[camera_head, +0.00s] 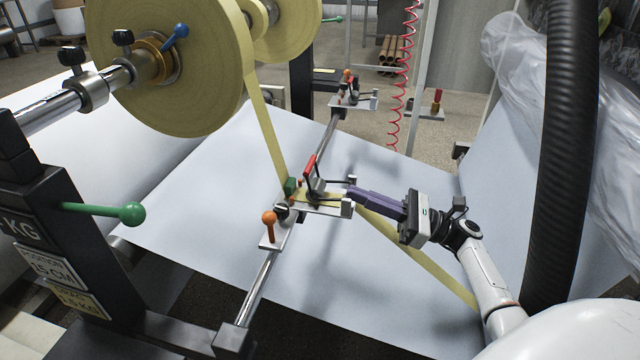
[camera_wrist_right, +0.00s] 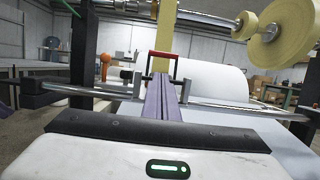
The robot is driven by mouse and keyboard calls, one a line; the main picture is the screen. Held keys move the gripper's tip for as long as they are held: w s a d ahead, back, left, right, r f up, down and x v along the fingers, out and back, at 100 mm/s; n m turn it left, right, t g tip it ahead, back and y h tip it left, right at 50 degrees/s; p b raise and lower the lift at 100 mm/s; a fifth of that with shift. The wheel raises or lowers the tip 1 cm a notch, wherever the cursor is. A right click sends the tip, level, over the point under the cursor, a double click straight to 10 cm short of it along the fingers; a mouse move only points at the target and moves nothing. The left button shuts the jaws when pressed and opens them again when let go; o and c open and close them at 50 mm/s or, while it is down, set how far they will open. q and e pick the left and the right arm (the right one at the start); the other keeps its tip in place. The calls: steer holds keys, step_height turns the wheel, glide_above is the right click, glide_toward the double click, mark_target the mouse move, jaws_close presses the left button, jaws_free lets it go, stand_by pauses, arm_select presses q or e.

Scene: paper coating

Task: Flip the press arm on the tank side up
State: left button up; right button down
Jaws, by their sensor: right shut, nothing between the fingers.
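The press arm, a black frame with a red handle (camera_head: 309,166), sits on a small metal plate (camera_head: 322,207) on the cross rail, where the yellow tape strip runs through. Its red handle is raised above the plate, and in the right wrist view the handle (camera_wrist_right: 165,53) stands beyond the fingertips. My right gripper (camera_head: 352,193) has purple fingers pressed together, pointing at the plate's right side. The fingers also show in the right wrist view (camera_wrist_right: 164,78). Whether the tips touch the press arm cannot be told. My left gripper is out of view.
An orange knob (camera_head: 269,217) stands on the rail left of the plate. A large yellow tape roll (camera_head: 175,65) hangs upper left. A green-knobbed lever (camera_head: 131,212) juts out at left. A black corrugated hose (camera_head: 562,150) passes at right. White sheet (camera_head: 390,280) spreads below the rail.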

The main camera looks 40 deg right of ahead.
mark_target(318, 185)
steer(key=x, duration=0.9)
steer(key=shift+w+a+r, duration=0.1)
steer(key=shift+w+a, duration=0.05)
steer(key=shift+w, duration=0.05)
steer(key=shift+w+a+r, duration=0.1)
steer(key=shift+w+a, duration=0.1)
steer(key=shift+d+r, duration=0.1)
steer(key=shift+r, duration=0.1)
